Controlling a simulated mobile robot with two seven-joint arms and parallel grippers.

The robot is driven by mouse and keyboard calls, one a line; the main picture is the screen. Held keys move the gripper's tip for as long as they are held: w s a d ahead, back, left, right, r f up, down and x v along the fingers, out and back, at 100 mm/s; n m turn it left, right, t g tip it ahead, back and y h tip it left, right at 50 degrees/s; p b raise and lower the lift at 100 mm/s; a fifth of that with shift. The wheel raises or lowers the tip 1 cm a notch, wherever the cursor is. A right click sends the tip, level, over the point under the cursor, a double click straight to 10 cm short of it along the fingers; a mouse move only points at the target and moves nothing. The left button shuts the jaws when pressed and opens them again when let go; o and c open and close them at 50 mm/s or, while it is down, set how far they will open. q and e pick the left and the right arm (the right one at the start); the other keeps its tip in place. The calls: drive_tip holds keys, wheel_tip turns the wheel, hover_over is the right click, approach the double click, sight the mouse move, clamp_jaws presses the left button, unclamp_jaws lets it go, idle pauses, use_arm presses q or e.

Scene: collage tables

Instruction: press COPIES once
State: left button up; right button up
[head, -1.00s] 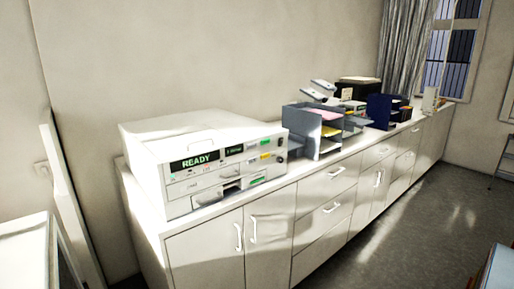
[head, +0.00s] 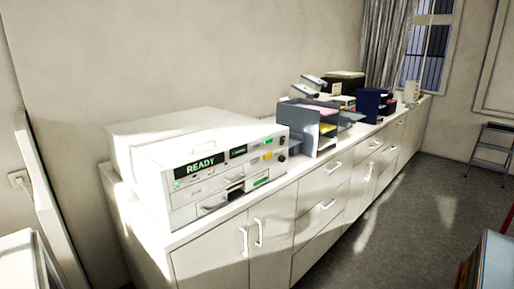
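A white copier (head: 200,170) stands on the near left end of a long white counter. Its front panel has a dark display (head: 199,165) reading READY in green and a smaller dark display (head: 238,151) to the right. The button labels are too small to read, so I cannot tell which is COPIES. Neither of my grippers is in view.
Grey paper trays (head: 309,128) stand right of the copier, with a blue organiser (head: 372,104) farther along. The counter's cabinets (head: 270,240) have protruding handles. Grey floor (head: 410,220) is open to the right, with a step stool (head: 491,148) at the far right.

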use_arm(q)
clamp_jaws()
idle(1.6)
